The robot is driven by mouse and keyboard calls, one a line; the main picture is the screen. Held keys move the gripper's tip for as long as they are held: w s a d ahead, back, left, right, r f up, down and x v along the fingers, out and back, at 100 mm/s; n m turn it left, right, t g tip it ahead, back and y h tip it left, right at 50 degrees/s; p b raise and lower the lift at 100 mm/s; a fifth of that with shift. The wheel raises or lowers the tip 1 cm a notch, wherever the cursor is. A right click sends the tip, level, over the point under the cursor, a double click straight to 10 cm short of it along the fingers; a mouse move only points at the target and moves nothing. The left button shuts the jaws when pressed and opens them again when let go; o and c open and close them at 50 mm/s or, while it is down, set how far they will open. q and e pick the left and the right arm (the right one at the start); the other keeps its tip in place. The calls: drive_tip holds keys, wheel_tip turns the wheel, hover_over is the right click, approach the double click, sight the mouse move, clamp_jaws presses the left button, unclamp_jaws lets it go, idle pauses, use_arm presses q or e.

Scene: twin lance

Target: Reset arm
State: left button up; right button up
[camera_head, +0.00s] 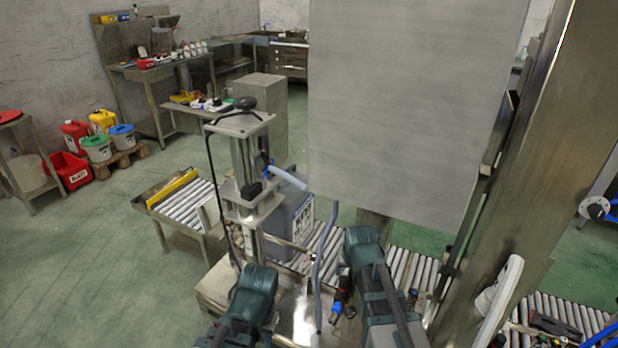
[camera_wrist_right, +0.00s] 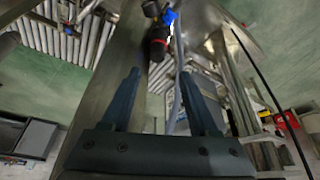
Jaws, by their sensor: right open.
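My right gripper (camera_wrist_right: 160,76) is open in the right wrist view, with its two dark fingers apart and nothing between them. A black and red fitting with a blue part (camera_wrist_right: 160,42) shows beyond the fingertips, apart from them as far as I can tell. In the head view my right arm (camera_head: 372,275) comes in at the bottom centre, and its gripper is hard to make out there. My left arm (camera_head: 252,295) shows at the bottom left of it; I cannot see its gripper.
A metal stand (camera_head: 250,165) and a blue-grey container (camera_head: 292,215) stand ahead, with a hanging hose (camera_head: 325,250) beside them. A large grey panel (camera_head: 400,100) blocks the upper middle. Roller conveyors (camera_head: 185,205) lie left and right.

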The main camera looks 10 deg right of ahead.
drive_tip(key=s+a+r+n+g+p, duration=0.2)
drive_tip(key=s+a, duration=0.4)
drive_tip(key=s, duration=0.3)
drive_tip(key=s+a+r+n+g+p, duration=0.2)
drive_tip(key=s+a+r+n+p, duration=0.1)
drive_tip(key=s+a, duration=0.4)
drive_tip(key=s+p, duration=0.1)
drive_tip(key=s, duration=0.1)
drive_tip(key=shift+s+r+g+h+p, duration=0.2)
drive_tip(key=shift+s+g+h+p, duration=0.15)
drive_tip(key=shift+s+g+h, duration=0.05)
drive_tip(key=shift+s, duration=0.1)
drive_tip(key=shift+w+a, duration=0.35)
drive_tip(key=shift+w, duration=0.15)
